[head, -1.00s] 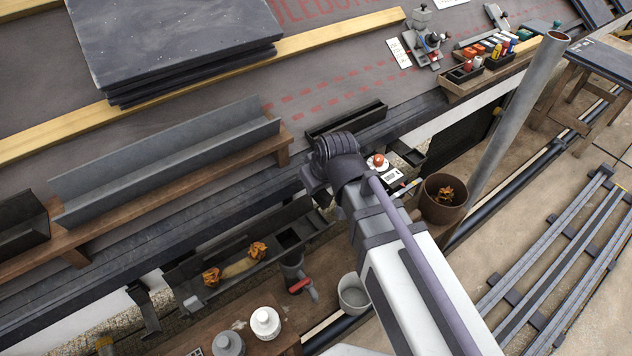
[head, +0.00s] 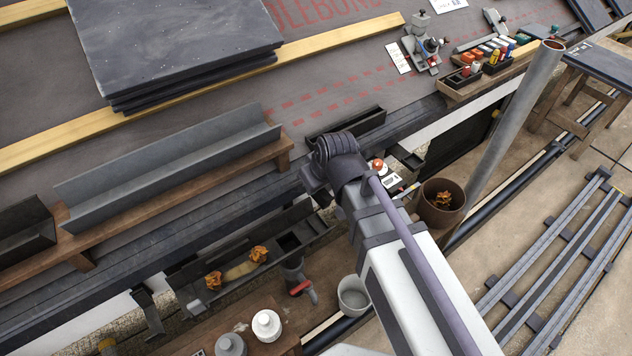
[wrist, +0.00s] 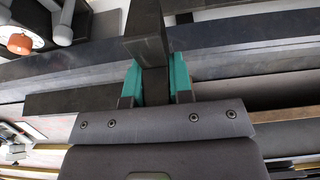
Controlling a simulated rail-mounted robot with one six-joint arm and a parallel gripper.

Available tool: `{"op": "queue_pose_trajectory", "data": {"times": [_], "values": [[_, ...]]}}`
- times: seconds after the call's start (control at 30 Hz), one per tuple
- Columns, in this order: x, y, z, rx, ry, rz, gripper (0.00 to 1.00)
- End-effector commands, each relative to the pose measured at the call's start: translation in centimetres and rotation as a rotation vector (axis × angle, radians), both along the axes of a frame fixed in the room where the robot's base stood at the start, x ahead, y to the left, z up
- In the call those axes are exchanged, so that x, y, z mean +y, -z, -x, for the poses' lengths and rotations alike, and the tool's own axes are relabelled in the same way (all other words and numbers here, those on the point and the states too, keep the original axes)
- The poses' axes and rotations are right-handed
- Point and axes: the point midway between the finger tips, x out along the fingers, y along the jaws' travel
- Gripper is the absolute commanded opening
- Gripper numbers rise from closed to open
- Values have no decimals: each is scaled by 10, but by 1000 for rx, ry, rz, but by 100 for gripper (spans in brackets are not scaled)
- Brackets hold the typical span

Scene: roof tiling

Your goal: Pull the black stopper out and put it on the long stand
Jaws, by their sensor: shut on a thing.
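In the wrist view, my gripper (wrist: 155,84) has its two teal fingertips closed on the sides of a dark block, which I take for the black stopper (wrist: 149,38). The block reaches up and out of the top of the picture. Whether it touches anything beyond is out of sight. In the head view, my arm hides the gripper and the stopper. A long wooden stand (head: 287,162) carries a long grey trough (head: 165,160) and, at the far left, a short dark trough (head: 22,235).
A dark gutter (head: 190,303) with brown leaf clumps lies below the stand. A red-orange button (head: 378,165) is close right of my arm; it also shows in the wrist view (wrist: 19,44). A rusty bucket (head: 440,217) and a slanted grey pipe (head: 515,125) stand to the right.

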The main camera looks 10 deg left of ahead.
Motion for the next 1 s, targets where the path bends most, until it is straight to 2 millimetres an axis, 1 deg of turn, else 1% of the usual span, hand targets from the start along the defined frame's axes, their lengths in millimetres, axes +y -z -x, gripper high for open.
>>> {"op": "queue_pose_trajectory", "data": {"times": [0.03, 0.8, 1.0], "values": [[0, -6, 0, 0, 0, 0, 0], [0, -46, 0, 0, 0, 0, 0], [0, -50, 0, 0, 0, 0, 0]]}}
